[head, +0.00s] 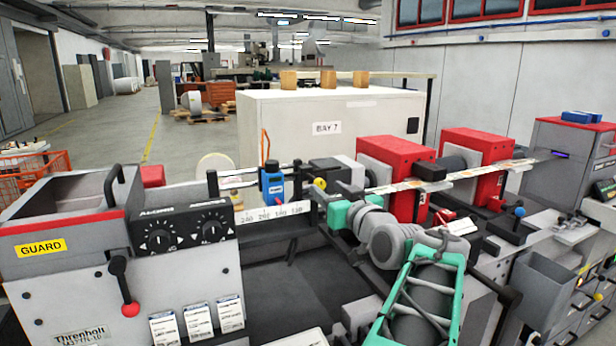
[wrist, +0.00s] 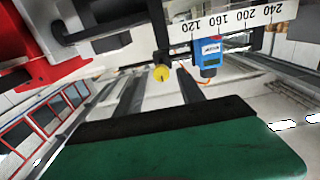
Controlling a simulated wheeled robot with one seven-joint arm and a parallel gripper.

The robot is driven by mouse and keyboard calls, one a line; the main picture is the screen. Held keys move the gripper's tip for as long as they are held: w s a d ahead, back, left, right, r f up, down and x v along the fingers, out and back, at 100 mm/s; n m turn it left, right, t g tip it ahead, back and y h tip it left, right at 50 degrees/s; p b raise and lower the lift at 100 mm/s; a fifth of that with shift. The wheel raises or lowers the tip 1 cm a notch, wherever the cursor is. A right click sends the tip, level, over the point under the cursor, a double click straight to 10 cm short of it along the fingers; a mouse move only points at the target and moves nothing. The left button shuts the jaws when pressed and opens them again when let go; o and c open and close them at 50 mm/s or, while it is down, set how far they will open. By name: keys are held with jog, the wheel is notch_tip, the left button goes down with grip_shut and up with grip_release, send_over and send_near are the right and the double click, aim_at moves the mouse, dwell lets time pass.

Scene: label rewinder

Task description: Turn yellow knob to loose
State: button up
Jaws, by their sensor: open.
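The yellow knob (head: 320,183) is a small round knob on a dark fitting at the right end of the white number scale (head: 272,212). It also shows in the wrist view (wrist: 161,73), just left of a blue device with a small screen (wrist: 208,56). My gripper (head: 346,190) is near the knob, slightly to its right in the head view, and appears apart from it. In the wrist view a green and black part of my gripper fills the bottom, with a gap between it and the knob. The fingertips are hard to make out, and nothing shows held.
The blue device (head: 271,181) stands close left of the knob. Red machine blocks (head: 397,165) stand to the right, with a web strip (head: 450,176) in front of them. A grey housing with black dials (head: 183,232) is at left. A red-ended lever (head: 130,309) projects below it.

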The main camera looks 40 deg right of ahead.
aim_at(315, 179)
jog(key=p+x, duration=0.2)
jog(key=x, duration=0.5)
jog(key=shift+w+a, duration=0.1)
jog(key=shift+w, duration=0.05)
jog(key=shift+w+f, duration=0.1)
jog(key=shift+w, duration=0.1)
jog(key=shift+c, duration=0.3)
grip_shut()
